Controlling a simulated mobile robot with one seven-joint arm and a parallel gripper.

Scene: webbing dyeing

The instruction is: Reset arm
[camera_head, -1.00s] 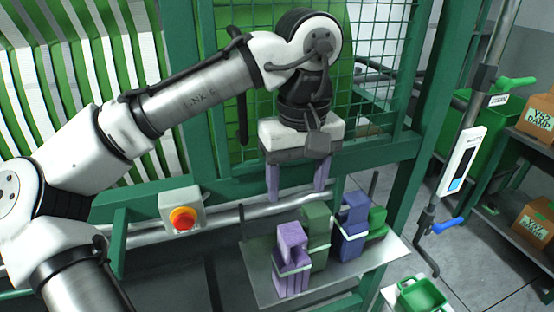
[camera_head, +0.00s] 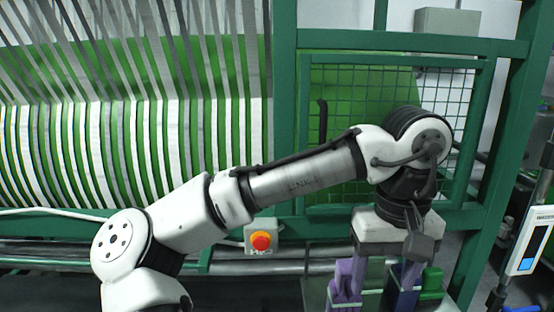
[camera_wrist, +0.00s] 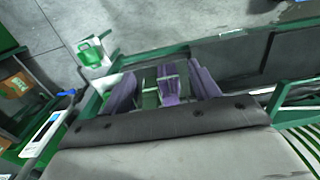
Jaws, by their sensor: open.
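My gripper (camera_head: 383,274) points down over a group of webbing bundles at the lower right of the head view. Its purple-tinted fingers are spread apart. In the wrist view my gripper (camera_wrist: 163,90) is open, with a finger at each side and bundles visible below, between them. I see nothing held.
A green frame with wire mesh (camera_head: 345,90) stands close behind my arm. A red stop button (camera_head: 261,241) is on its lower rail. A panel on a post (camera_head: 528,240) stands at the right. The wrist view shows a green bin (camera_wrist: 92,52) on a light surface.

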